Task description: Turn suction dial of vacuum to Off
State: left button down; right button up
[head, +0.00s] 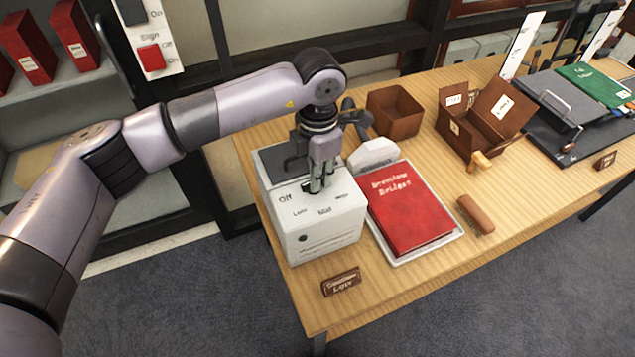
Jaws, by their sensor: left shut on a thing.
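The vacuum (322,243) is a white box with a dark grey top panel, standing at the left end of the wooden table. Its top carries the words Off, Low, Mid and one more on the right, set in an arc. My left gripper (316,186) points down onto the top, inside this arc. It is shut on the suction dial, which its fingers largely hide. I cannot tell which word the dial points to. My right gripper is not in view.
A red book (408,207) lies on a white tray right of the vacuum. A brown plaque (341,282) stands in front. A brown open box (395,111), a divided brown box (482,128) and a brown roll (475,214) are farther right.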

pick_arm(q)
jog(key=shift+m+b, duration=0.5)
jog(key=shift+b, duration=0.05)
jog(key=c, duration=1.6)
grip_release()
jog(key=shift+c, duration=0.2)
notch_tip(320, 180, up, 12)
jog(key=shift+s, duration=0.1)
